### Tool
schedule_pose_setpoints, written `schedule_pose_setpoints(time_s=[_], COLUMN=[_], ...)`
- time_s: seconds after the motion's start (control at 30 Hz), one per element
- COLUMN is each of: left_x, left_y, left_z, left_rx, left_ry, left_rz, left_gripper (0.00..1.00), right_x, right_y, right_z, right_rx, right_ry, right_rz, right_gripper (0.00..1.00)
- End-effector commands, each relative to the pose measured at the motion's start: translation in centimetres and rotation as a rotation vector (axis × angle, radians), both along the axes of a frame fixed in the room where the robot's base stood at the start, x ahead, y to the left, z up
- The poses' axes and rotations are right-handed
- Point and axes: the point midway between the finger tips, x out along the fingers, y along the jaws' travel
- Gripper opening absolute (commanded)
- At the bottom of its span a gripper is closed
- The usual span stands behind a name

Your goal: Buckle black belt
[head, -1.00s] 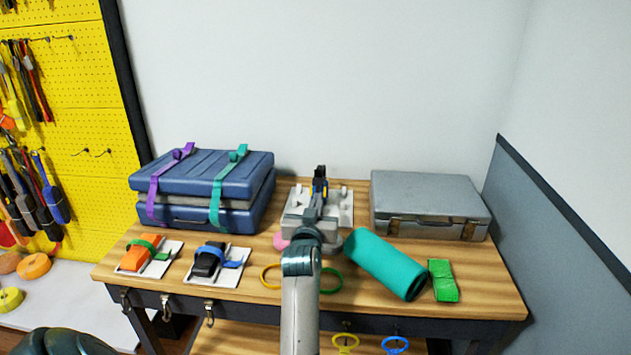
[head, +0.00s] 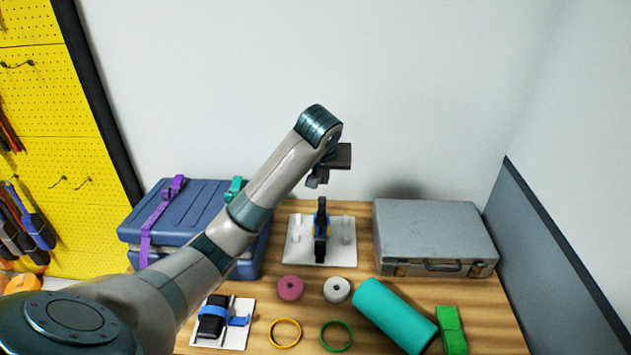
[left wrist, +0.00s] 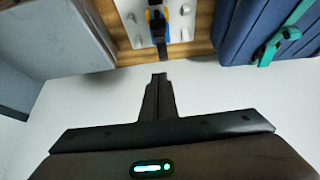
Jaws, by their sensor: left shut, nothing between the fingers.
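A black belt (head: 321,238) stands upright on a pale mounting plate (head: 292,244) at the back middle of the table, with blue and yellow parts beside it. In the left wrist view, the black belt (left wrist: 157,33) and its blue part show at the top edge. My left gripper (head: 316,180) is above and behind the plate, near the wall, apart from the belt. Its dark fingers (left wrist: 159,78) are together and empty in the left wrist view. I cannot tell whether the belt is fastened. My right gripper is not in view.
A grey case (head: 435,228) stands right of the plate; strapped blue cases (head: 190,215) stand left, partly behind my arm. Pink (head: 290,288) and white (head: 337,290) rolls, yellow and green rings, and a teal cylinder (head: 395,315) lie in front. Open air surrounds the gripper.

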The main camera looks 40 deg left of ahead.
Motion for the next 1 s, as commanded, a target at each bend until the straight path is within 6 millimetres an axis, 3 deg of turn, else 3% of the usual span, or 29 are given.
schedule_pose_setpoints(time_s=[0.57, 0.77, 1.0], left_x=[-0.5, 0.2, 1.8], left_y=[0.5, 0.9, 1.9], left_z=[-0.2, -1.6, -4.6], left_rx=[0.008, 0.008, 0.008], left_ry=[0.029, 0.031, 0.032], left_rz=[0.020, 0.020, 0.020], left_gripper=[0.00, 0.00, 0.00], right_x=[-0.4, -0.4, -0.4], right_y=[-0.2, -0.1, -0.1], right_z=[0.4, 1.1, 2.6], right_rx=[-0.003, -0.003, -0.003], right_ry=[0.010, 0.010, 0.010], right_rz=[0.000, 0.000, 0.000], right_gripper=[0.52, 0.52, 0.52])
